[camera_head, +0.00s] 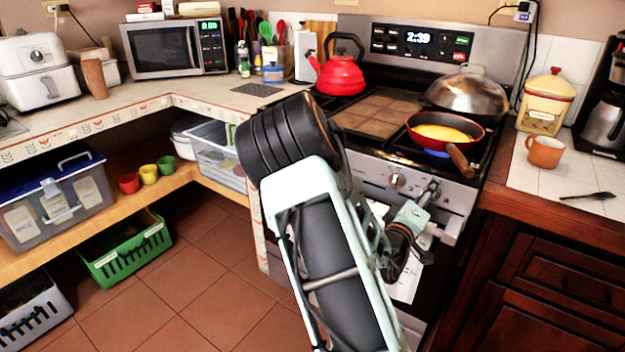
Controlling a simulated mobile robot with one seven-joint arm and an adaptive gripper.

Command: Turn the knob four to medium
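The stove (455,195) has a steel front panel with round knobs. One silver knob (398,180) shows clearly on the panel, just left of my gripper. My gripper (432,188) is at the right part of the panel, its fingertips close to the panel below the frying pan. It covers whatever knob lies behind it, and I cannot tell whether it touches one. The finger gap is too small to make out. Knobs further left are hidden behind my arm. No knob numbers or setting marks can be read.
A red frying pan (420,142) with yellow food sits on the front right burner, blue flame below, its wooden handle (460,160) jutting over the front edge. A domed lid (468,92) and red kettle (340,76) stand behind. An oven handle (452,228) runs below the panel.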

